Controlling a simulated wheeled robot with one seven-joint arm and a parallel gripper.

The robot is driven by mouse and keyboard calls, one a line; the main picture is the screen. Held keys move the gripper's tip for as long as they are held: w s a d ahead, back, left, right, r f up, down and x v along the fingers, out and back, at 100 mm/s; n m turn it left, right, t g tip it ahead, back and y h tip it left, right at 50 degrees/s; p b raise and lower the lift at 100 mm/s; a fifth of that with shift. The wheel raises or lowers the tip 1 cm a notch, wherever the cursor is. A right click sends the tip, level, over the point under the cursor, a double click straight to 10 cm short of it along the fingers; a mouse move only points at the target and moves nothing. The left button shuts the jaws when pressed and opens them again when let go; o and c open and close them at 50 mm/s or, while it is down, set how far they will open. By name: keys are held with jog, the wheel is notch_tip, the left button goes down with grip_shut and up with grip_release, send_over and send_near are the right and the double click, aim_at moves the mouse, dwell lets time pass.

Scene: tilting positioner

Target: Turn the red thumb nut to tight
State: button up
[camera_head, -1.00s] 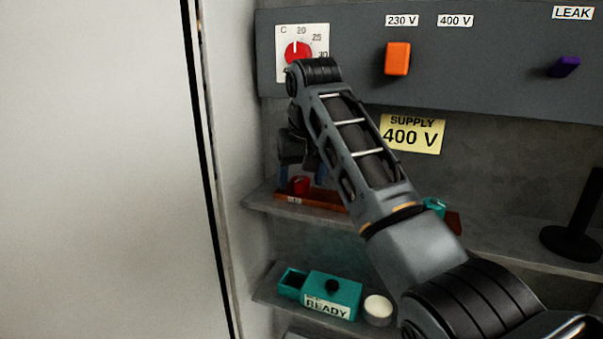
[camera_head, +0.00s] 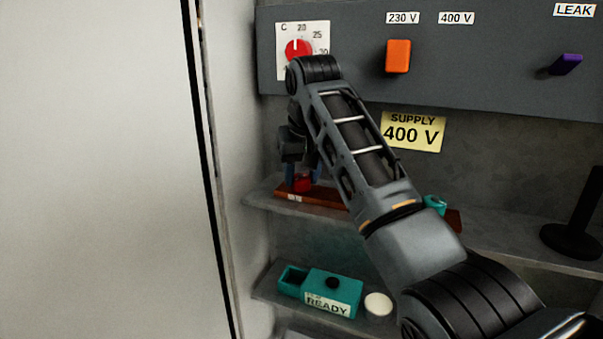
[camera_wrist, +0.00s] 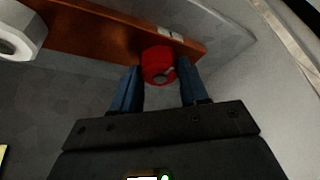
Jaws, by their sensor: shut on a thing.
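The red thumb nut (camera_wrist: 158,66) sits on a reddish-brown base (camera_wrist: 100,36) on the shelf. In the wrist view my gripper (camera_wrist: 160,80) has its two blue fingers on either side of the nut, shut on it. A pale pointer mark shows on the nut's face. In the head view the nut (camera_head: 301,183) is small and partly covered by my gripper (camera_head: 303,176), which reaches down from above. Small white labels (camera_wrist: 170,33) lie on the base beside the nut; their text is too small to read.
A teal box (camera_head: 333,291) and white disc (camera_head: 378,304) stand on the lower shelf.

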jog(key=shift+m, duration=0.4)
jog(key=m+h, duration=0.1)
jog(key=m, duration=0.2)
jog(key=shift+a+m+h, duration=0.2)
jog(key=shift+m+h, duration=0.2)
jog(key=m+h, duration=0.1)
jog(key=m, duration=0.2)
jog(key=shift+a+m, duration=0.1)
jog(key=shift+m, duration=0.2)
jog(key=m, duration=0.1)
jog(key=m+g+h, duration=0.1)
jog(key=m, duration=0.1)
jog(key=shift+w+r+m+h, duration=0.1)
jog(key=shift+w+m+h, duration=0.05)
jog(key=shift+m+h, duration=0.15)
jog(key=shift+m+g+h, duration=0.4)
jog(key=shift+m+g, duration=0.3)
jog(key=shift+m, duration=1.1)
jog(key=shift+a, duration=0.1)
jog(key=o, duration=1.1)
jog(key=shift+c, duration=0.2)
